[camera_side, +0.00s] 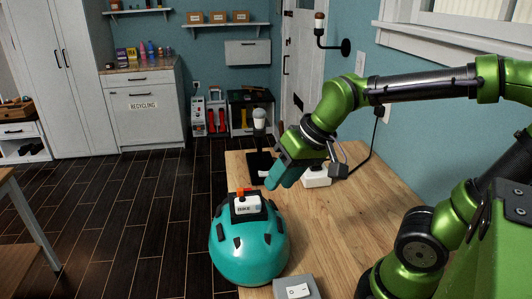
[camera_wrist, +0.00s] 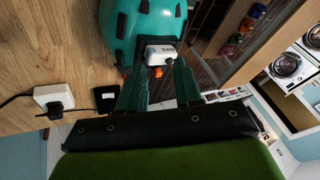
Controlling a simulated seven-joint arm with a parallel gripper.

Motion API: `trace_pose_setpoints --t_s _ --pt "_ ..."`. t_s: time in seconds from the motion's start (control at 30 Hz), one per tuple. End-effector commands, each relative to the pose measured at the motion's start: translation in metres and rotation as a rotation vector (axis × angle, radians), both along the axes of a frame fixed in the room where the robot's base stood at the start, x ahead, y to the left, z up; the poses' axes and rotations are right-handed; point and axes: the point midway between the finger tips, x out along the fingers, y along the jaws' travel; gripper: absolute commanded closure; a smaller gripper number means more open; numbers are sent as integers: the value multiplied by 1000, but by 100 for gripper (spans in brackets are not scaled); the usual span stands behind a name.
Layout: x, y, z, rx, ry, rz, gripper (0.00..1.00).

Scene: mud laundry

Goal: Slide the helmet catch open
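The teal helmet (camera_side: 248,255) sits at the left edge of the wooden table in the side view. It also shows at the top of the wrist view (camera_wrist: 138,22). A white lettered block (camera_side: 247,205) with an orange-red piece (camera_side: 240,192) on a dark base is on top of the helmet; this looks like the catch. In the wrist view the white block (camera_wrist: 160,53) and orange piece (camera_wrist: 157,72) appear between my gripper's fingers. My gripper (camera_side: 271,184) is open and empty, up and to the right of the catch in the side view. I see no clear contact.
A grey switch box (camera_side: 298,291) stands at the table's near edge. A dark lamp stand (camera_side: 260,162) and a white plug box (camera_side: 315,178) with a black cord stand behind my gripper. The wooden tabletop (camera_side: 325,230) right of the helmet is clear.

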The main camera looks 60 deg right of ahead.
Motion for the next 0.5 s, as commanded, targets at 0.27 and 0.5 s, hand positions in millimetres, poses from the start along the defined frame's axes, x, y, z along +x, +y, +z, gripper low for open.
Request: trace_pose_setpoints --t_s 0.27,0.5 --pt "-34 2 12 12 -147 1 66" --pt "-35 2 17 12 -163 -2 66"
